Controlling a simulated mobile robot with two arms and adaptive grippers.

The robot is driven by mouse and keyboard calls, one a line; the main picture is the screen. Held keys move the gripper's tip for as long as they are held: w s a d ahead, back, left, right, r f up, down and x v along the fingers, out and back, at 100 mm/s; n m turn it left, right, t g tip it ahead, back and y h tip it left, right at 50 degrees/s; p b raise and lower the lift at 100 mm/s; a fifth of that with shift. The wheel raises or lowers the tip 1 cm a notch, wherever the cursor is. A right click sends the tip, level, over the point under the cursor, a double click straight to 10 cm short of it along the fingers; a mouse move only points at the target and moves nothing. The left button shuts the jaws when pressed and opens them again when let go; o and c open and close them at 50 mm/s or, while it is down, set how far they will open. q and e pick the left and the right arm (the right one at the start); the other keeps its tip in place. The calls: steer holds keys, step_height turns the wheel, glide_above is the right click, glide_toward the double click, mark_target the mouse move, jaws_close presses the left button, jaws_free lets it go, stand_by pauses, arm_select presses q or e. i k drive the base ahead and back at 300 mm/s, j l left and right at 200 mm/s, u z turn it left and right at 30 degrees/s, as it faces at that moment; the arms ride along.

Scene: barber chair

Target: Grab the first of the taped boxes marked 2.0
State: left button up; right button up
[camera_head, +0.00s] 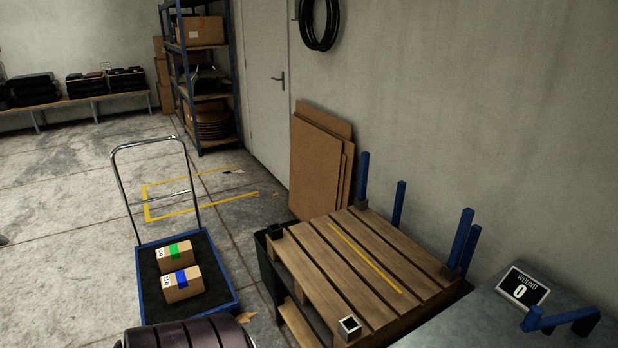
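Two small cardboard boxes lie on the dark bed of a blue-edged trolley (233,296). The farther box (166,261) has a green tape strip. The nearer box (192,292) has a blue tape strip and sits just in front of it. Each box has a white label with small dark print on its left side, too small for me to read surely. Neither of my grippers is in view.
A wooden pallet platform (318,250) with blue posts and a yellow line stands right of the trolley. The trolley's metal handle (116,165) rises at its far end. Open floor lies left.

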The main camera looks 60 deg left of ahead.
mark_target(179, 285)
steer(key=u, duration=2.9)
steer(key=i+j, duration=0.15)
